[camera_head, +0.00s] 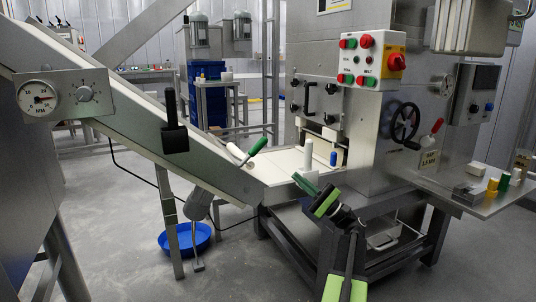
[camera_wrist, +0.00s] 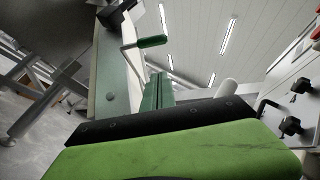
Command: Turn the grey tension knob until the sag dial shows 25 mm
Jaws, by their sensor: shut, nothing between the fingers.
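My gripper (camera_head: 303,182) is shut and empty near the conveyor's lower end, far to the right of and below the knob. Its green fingers also show in the wrist view (camera_wrist: 157,92). Dial and knob are not seen in the wrist view.
The sloping conveyor (camera_head: 130,133) lies between my gripper and the knob. A black lever (camera_head: 174,136) and a green-handled crank (camera_head: 257,147) stick out along its side. A machine with a button box (camera_head: 371,61) and a black handwheel (camera_head: 404,121) stands right. A blue basin (camera_head: 186,241) lies below.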

